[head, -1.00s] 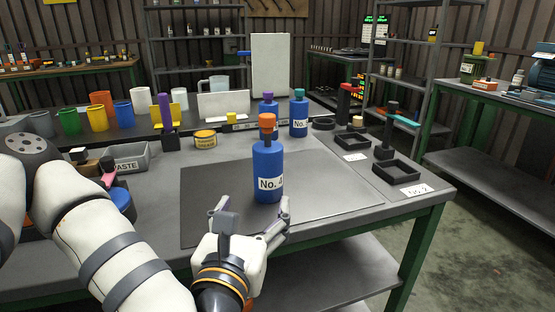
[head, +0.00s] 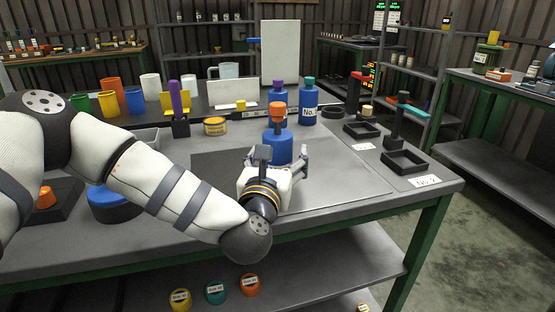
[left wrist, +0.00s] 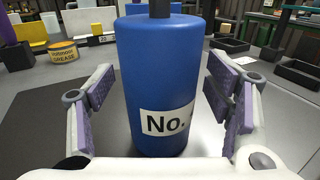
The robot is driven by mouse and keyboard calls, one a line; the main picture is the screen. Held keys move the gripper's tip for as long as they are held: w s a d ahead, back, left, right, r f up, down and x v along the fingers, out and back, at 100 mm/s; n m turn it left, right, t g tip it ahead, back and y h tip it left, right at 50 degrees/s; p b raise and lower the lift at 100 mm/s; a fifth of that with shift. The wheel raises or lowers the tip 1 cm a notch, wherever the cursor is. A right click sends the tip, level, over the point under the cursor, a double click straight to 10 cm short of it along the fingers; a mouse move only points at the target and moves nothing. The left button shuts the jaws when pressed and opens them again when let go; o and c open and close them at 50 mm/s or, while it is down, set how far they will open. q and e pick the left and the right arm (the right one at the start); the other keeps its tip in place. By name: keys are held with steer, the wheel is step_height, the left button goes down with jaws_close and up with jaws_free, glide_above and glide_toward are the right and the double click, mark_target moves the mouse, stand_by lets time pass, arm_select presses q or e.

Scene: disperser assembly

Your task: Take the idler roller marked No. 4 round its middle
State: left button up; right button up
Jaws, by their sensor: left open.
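The idler roller (head: 279,143) is a blue cylinder with an orange top, standing upright on the dark mat. In the left wrist view the blue roller (left wrist: 157,75) fills the middle, its white label reading "No." with the digit cut off at the right edge. My left gripper (head: 276,158) is open at the near side of the roller. In the left wrist view its fingers (left wrist: 160,105) stand to the left and right of the body, with gaps on both sides. In the head view the gripper hides the roller's lower part. My right gripper is not in view.
Behind stand two more blue rollers, one with a purple top (head: 278,96) and one with a teal top (head: 309,104). A grease tin (head: 215,126) and a black block with a purple handle (head: 178,112) are at the back left. Black trays (head: 404,162) lie right. The mat's right part is clear.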

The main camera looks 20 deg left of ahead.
arm_select(q)
steer(key=shift+r, duration=0.1)
steer(key=c, duration=1.4)
